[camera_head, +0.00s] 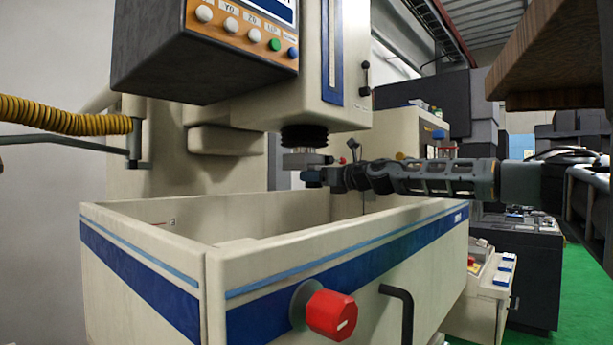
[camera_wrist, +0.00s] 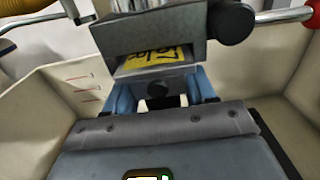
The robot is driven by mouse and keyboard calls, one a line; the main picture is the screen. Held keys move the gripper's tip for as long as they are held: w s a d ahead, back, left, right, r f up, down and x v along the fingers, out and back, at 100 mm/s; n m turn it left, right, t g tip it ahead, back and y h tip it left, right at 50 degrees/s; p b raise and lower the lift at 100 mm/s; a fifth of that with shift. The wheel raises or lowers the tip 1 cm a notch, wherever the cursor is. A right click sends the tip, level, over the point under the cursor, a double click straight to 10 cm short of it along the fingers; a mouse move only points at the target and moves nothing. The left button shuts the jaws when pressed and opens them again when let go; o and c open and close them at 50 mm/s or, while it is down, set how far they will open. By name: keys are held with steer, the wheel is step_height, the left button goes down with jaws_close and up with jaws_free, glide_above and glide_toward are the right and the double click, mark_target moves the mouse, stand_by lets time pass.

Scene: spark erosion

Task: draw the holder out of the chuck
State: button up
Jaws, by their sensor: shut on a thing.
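The chuck (camera_head: 303,159) is a grey block under the black bellows of the machine head. In the wrist view the chuck (camera_wrist: 150,36) fills the upper middle, with a black round knob (camera_wrist: 232,21) on its right. The holder (camera_wrist: 176,82) is a small grey block with a dark round spot, directly below the chuck. A yellow label with black marks (camera_wrist: 150,60) shows at the chuck's lower edge. My gripper (camera_wrist: 163,92) has blue fingers on both sides of the holder and is shut on it. I cannot tell whether the holder is still seated in the chuck.
A cream tank (camera_head: 340,258) with high walls surrounds the space below the chuck; my arm reaches over its right wall. A red knob (camera_head: 331,315) sticks out in front. The control panel (camera_head: 215,50) overhangs at upper left. A yellow hose (camera_head: 60,115) is at left.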

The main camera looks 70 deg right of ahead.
steer(key=shift+s, duration=0.2)
steer(key=b+v, duration=0.2)
steer(key=v, duration=0.8)
stand_by(1.8)
steer(key=shift+r, duration=0.1)
